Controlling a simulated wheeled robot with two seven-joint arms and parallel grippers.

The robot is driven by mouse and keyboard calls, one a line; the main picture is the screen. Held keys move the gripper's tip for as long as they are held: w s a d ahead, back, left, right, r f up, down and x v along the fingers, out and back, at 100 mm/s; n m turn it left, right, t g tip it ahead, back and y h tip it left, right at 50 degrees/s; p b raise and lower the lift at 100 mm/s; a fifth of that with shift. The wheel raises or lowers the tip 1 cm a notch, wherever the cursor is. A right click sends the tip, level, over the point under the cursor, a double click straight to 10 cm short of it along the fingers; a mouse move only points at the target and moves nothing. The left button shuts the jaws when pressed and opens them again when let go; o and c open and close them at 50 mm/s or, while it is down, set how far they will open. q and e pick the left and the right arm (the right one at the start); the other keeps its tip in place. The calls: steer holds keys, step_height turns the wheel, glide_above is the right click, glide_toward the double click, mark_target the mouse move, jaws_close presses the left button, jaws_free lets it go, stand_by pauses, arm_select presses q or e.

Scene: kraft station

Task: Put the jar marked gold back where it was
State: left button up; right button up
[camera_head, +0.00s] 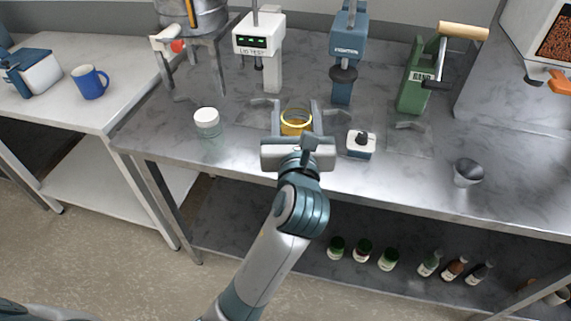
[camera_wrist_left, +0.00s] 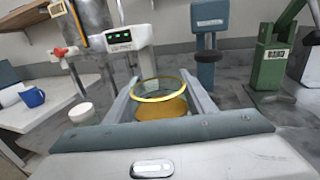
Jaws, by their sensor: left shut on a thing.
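The gold jar (camera_head: 296,121) is a short jar with a gold rim and amber contents. It stands at the middle of the metal table (camera_head: 240,160), in front of the grey lid-test machine (camera_head: 263,45). My left gripper (camera_head: 297,115) has one finger on each side of it and is shut on it. In the left wrist view the jar (camera_wrist_left: 160,97) sits upright between the two fingers. I cannot tell whether its base touches the table. A white jar with a pale lid (camera_head: 207,122) stands to its left. My right gripper is not in view.
A blue machine (camera_head: 346,55) and a green hand press (camera_head: 416,80) stand behind to the right. A metal cup (camera_head: 467,172) is farther right. Bottles stand on the lower shelf.

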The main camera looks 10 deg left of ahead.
arm_select(q)
steer(key=shift+s+d, duration=0.15)
steer(key=shift+d, duration=0.05)
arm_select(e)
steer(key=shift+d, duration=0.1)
arm_select(q)
steer(key=shift+a, duration=0.2)
steer(key=w+a+f, duration=0.7)
steer(key=w+a, duration=0.1)
steer(key=shift+a, duration=0.25)
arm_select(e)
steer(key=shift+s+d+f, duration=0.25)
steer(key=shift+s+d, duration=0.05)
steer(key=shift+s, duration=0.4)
arm_select(q)
steer(key=shift+f, duration=1.95)
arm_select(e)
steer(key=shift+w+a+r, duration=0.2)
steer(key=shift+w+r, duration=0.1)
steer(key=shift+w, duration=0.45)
arm_select(q)
steer(key=shift+f, duration=0.1)
